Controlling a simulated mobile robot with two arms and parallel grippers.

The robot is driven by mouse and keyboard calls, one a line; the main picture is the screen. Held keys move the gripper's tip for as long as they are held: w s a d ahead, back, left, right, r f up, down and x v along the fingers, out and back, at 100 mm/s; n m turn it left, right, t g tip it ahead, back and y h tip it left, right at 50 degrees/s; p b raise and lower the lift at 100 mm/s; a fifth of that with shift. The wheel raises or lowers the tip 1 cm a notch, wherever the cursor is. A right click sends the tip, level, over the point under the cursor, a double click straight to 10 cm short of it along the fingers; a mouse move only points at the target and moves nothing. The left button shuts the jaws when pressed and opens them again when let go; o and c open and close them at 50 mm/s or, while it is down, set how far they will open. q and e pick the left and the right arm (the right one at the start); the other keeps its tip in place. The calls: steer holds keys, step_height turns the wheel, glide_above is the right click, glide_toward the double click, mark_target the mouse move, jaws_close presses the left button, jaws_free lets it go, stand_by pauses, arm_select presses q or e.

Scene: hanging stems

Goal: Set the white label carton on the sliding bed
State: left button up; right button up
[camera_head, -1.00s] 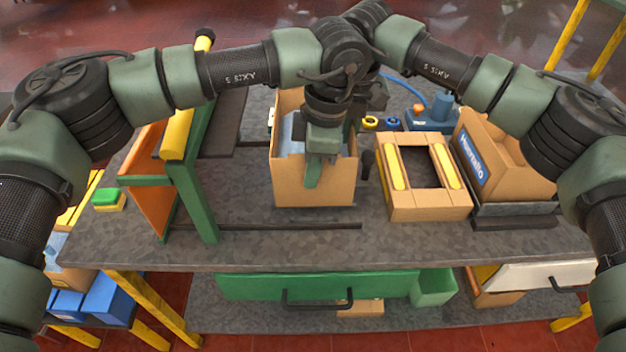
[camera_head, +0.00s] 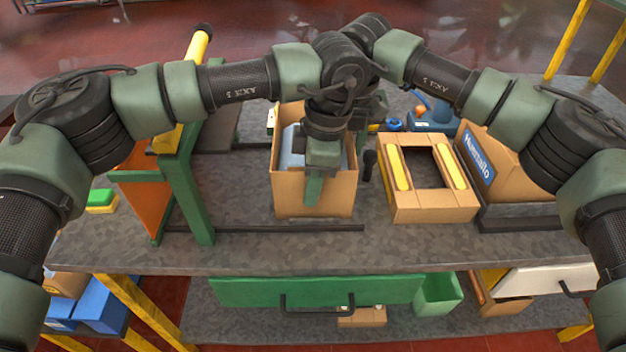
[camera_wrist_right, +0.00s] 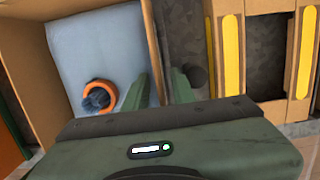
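An open tan carton (camera_head: 284,190) stands in the middle of the bench, with a small white patch (camera_head: 271,118) at its left side. A pale grey-blue lining and an orange ring (camera_wrist_right: 100,92) show inside it in the right wrist view. My left gripper (camera_head: 314,188) is at the carton's front wall, one finger outside; the other finger is hidden. My right gripper (camera_wrist_right: 160,92) straddles the carton's right wall, one finger on each side; whether they press on it is unclear. Which part is the sliding bed is unclear; a dark plate (camera_head: 216,128) lies behind a green frame.
The green frame (camera_head: 190,190) with a yellow roller stands left of the carton. A dark rail (camera_head: 290,228) runs in front. A tan frame with yellow bars (camera_head: 430,214) and a blue-labelled carton (camera_head: 505,178) stand to the right. The front bench strip is clear.

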arm_select(q)
steer(key=r, duration=0.4)
steer(key=d+r, duration=0.1)
steer(key=r, duration=0.1)
steer(key=shift+d+r, duration=0.1)
steer(key=shift+r, duration=0.3)
arm_select(e)
steer(key=shift+f, duration=0.2)
arm_select(q)
steer(key=shift+w+d+r, duration=0.1)
steer(key=shift+w+r, duration=0.05)
steer(key=shift+r, duration=0.55)
arm_select(e)
steer(key=shift+s+a+f, duration=0.1)
steer(key=r, duration=0.8)
steer(key=shift+s+r, duration=0.3)
arm_select(q)
steer(key=shift+f, duration=0.15)
arm_select(e)
steer(key=shift+d+r, duration=0.25)
steer(key=shift+r, duration=0.5)
